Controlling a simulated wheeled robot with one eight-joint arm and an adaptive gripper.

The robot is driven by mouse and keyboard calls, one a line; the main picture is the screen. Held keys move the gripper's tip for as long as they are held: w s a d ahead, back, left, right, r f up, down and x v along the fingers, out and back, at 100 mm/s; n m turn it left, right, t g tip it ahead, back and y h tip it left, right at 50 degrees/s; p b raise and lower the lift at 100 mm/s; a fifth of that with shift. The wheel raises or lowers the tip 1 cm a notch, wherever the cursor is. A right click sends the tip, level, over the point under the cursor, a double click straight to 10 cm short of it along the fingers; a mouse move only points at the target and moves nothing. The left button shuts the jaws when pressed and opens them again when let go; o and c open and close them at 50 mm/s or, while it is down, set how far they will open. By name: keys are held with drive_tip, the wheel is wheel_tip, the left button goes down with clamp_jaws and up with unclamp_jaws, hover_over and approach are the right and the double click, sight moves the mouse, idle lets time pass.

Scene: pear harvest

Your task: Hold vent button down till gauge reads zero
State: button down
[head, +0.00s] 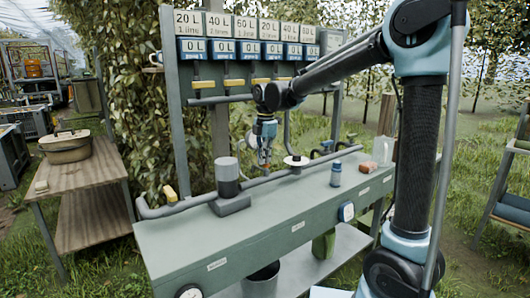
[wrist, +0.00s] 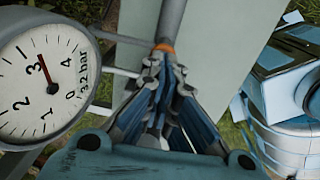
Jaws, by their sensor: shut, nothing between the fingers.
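My gripper (head: 265,162) points down over the left-middle of the green bench, above its pipework. In the wrist view my gripper (wrist: 163,70) has its fingers together with nothing between them. Its tips lie close to an orange band (wrist: 165,47) on a grey pipe; I cannot tell whether they touch it. A round white gauge (wrist: 42,80), marked in bar, stands left of the fingers, its red needle near the numeral 3, away from 0. In the head view, gauges show on the bench front (head: 347,211) and at its lower left (head: 190,292). I cannot make out a vent button for certain.
A grey cylinder (head: 228,178), a white disc (head: 296,161) and a blue bottle (head: 336,173) stand on the bench (head: 190,250). A wooden table (head: 92,185) with a lidded pot (head: 66,148) is at left.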

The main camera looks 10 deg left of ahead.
sight(266, 167)
drive_tip(key=shift+f, duration=0.15)
drive_tip(key=shift+f, duration=1.1)
idle(4.1)
wheel_tip(266, 167, up, 14)
drive_tip(key=shift+s+d, duration=0.15)
drive_tip(key=shift+d, duration=0.15)
drive_tip(key=shift+d, duration=0.1)
idle(0.4)
drive_tip(key=s+d+f+m, duration=0.25)
drive_tip(key=d+m, duration=0.25)
drive_tip(key=d, duration=0.4)
drive_tip(key=s+d+f+m, duration=0.2)
drive_tip(key=d+f+m, duration=0.15)
drive_tip(key=d, duration=0.55)
drive_tip(key=s+d+f+m, duration=0.25)
drive_tip(key=d+m, duration=0.25)
drive_tip(key=d, duration=0.4)
drive_tip(key=s+d+f+m+t, duration=0.1)
drive_tip(key=s+d+f+m, duration=1.2)
drive_tip(key=s+f+m, duration=0.1)
wheel_tip(266, 167, down, 3)
drive_tip(key=shift+s+d+r+t+h, duration=0.1)
drive_tip(key=shift+s+d+t+h, duration=0.25)
drive_tip(key=shift+s, duration=0.25)
